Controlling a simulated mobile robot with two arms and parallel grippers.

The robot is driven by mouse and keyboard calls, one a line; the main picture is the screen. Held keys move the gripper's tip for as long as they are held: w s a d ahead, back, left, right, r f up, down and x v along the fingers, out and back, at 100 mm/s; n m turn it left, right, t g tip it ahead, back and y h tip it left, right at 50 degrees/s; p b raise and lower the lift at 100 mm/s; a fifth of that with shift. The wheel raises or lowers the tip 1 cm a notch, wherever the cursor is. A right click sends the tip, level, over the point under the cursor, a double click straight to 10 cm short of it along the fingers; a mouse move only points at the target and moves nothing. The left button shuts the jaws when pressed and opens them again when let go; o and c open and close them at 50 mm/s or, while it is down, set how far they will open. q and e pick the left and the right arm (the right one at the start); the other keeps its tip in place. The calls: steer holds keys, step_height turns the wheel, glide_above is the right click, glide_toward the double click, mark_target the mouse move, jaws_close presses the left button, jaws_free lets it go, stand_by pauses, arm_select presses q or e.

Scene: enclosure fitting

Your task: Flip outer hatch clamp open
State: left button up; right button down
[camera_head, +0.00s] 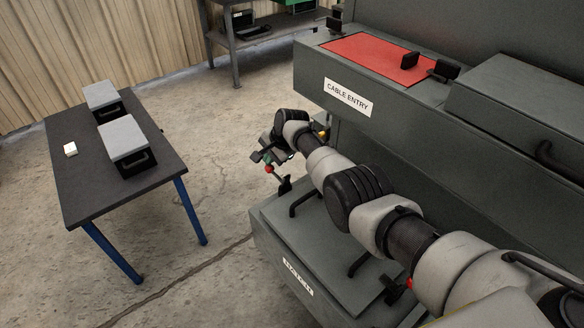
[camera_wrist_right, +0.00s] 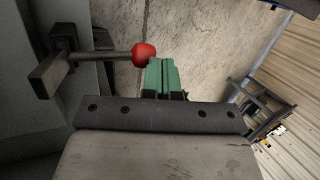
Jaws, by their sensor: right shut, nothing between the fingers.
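The clamp shows as a grey lever with a red ball knob, standing at the far end of the lower grey hatch (camera_head: 330,235). In the head view its red knob (camera_head: 269,169) is just below my right gripper (camera_head: 267,158). In the right wrist view the red knob (camera_wrist_right: 144,54) is at the end of a lever that comes from a grey bracket (camera_wrist_right: 63,62) on the left. My right gripper's green fingers (camera_wrist_right: 166,76) are shut and empty, right beside the knob; I cannot tell whether they touch it. My left gripper is not in view.
A second red-knobbed clamp (camera_head: 393,290) sits at the hatch's near end. Black handles (camera_head: 305,199) stand on the hatch. The cable entry ledge (camera_head: 347,97) with a red panel (camera_head: 372,57) is above. A dark table (camera_head: 72,180) with grey-topped boxes is at left; floor between is clear.

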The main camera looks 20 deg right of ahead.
steer(key=shift+s+f, duration=0.15)
steer(key=shift+f, duration=0.1)
steer(key=shift+d+r+p, duration=0.1)
steer(key=shift+r+p, duration=0.35)
steer(key=shift+p, duration=0.1)
steer(key=s+d, duration=0.3)
steer(key=s+d+r+p, duration=0.1)
steer(key=s+d, duration=0.2)
steer(key=s+d+r+p, duration=0.1)
steer(key=s+d, duration=0.2)
steer(key=shift+s+r, duration=0.1)
steer(key=shift+s, duration=0.1)
stand_by(0.4)
